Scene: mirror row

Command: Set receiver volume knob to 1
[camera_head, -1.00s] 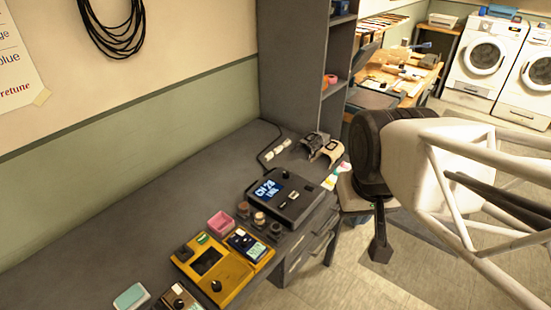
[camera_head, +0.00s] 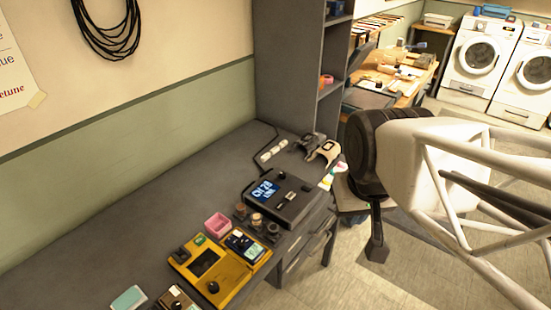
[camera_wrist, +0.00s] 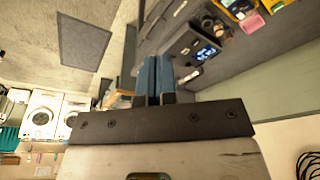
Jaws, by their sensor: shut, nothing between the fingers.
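The receiver (camera_head: 296,208) is a dark box on the bench, with a lit blue display (camera_head: 264,191) reading "CH 28" and "LINE". Small controls show on its top, but I cannot tell which is the volume knob or read its setting. The receiver's display also shows in the wrist view (camera_wrist: 206,53), upside down and beyond the fingers. My gripper (camera_head: 377,253) hangs to the right of the receiver, past the bench edge and apart from it. In the wrist view its two blue fingers (camera_wrist: 155,70) are together with nothing between them.
A yellow device (camera_head: 205,288), a pink box (camera_head: 217,224) and several small round pieces stand left of the receiver. Headset-like items (camera_head: 318,148) lie behind it. A grey shelf unit (camera_head: 283,70) rises at the back. The bench's left part is bare.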

